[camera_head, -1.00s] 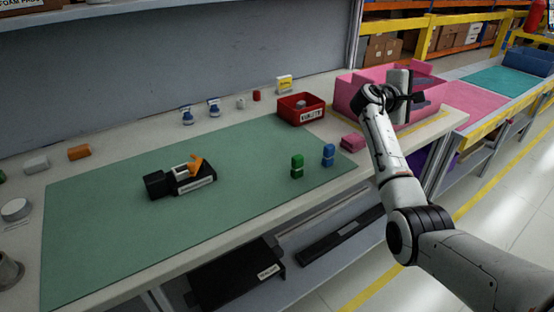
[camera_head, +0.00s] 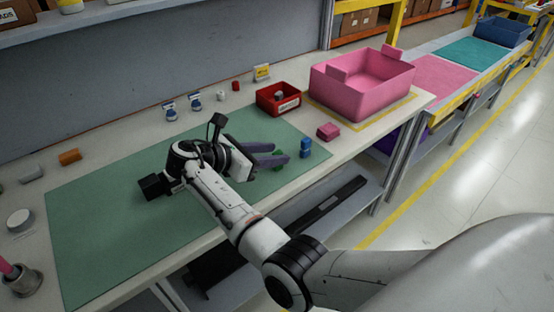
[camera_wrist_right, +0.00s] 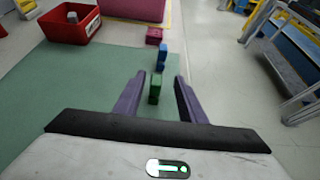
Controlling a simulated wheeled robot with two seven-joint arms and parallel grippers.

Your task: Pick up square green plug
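The square green plug (camera_wrist_right: 154,91) stands upright on the green mat (camera_wrist_right: 70,95). It appears between my fingers in the right wrist view, nearer the left one, with clear space on both sides. In the head view the plug (camera_head: 279,168) is mostly hidden by my purple fingers. My right gripper (camera_head: 280,156) is open and low over the mat; it also shows in the right wrist view (camera_wrist_right: 157,80). I cannot tell how far the plug lies between the fingertips. My left gripper is not in view.
A blue plug (camera_head: 306,147) stands just beyond the green one, and a pink block (camera_head: 328,131) lies farther on. A red bin (camera_head: 270,108) and a large pink bin (camera_head: 340,95) stand behind. A black device (camera_head: 152,187) is partly behind my arm.

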